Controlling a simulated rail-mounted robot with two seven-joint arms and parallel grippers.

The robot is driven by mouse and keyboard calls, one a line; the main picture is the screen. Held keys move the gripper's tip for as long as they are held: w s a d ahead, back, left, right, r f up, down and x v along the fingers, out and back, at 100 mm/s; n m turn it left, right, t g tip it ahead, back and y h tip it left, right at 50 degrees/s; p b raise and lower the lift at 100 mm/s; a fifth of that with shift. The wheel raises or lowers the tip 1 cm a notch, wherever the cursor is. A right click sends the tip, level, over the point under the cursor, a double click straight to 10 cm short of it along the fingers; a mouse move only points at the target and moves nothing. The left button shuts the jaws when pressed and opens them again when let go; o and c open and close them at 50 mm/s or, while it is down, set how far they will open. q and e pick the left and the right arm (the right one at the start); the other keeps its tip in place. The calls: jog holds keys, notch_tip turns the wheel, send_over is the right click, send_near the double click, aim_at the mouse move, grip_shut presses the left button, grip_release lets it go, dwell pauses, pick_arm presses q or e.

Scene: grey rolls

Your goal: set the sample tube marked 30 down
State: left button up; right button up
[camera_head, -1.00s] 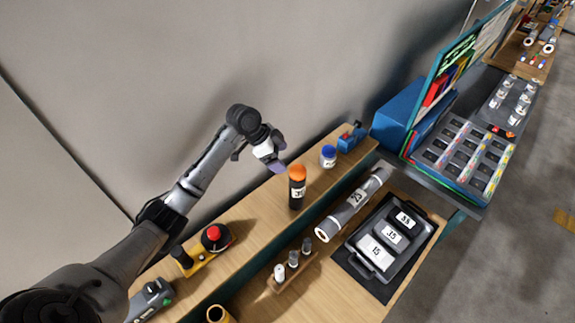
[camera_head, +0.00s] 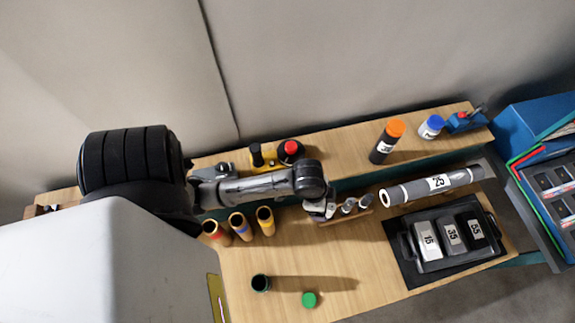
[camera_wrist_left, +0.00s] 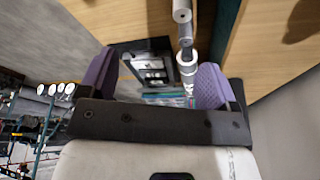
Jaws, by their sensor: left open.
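My left gripper (camera_head: 322,208) is at the left end of a small wooden rack (camera_head: 345,215) on the lower bench. In the left wrist view its purple fingers (camera_wrist_left: 155,80) are apart, with grey tubes (camera_wrist_left: 187,62) showing between and beyond them. Two small grey-topped sample tubes (camera_head: 347,206) (camera_head: 366,200) show in the rack; the gripper hides its left end. I cannot read a 30 on these small tubes or tell contact. A black, orange-capped bottle (camera_head: 386,143) stands on the raised shelf; its white label is hard to read. My right gripper is not in view.
A large grey roll (camera_head: 432,185) lies right of the rack, behind a black tray (camera_head: 400,240) of numbered blocks. Three yellow tubes (camera_head: 240,226) stand to the left. A dark cup (camera_head: 261,283) and green cap (camera_head: 309,299) are in front. The front middle bench is mostly clear.

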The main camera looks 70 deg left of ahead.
pick_arm(q)
jog(key=s+d+r+n+y, duration=0.1)
jog(key=s+d+r+n, duration=0.1)
jog(key=s, duration=0.9)
jog(key=shift+d+n, duration=0.55)
jog(key=shift+n, duration=0.15)
jog(key=shift+s, duration=0.1)
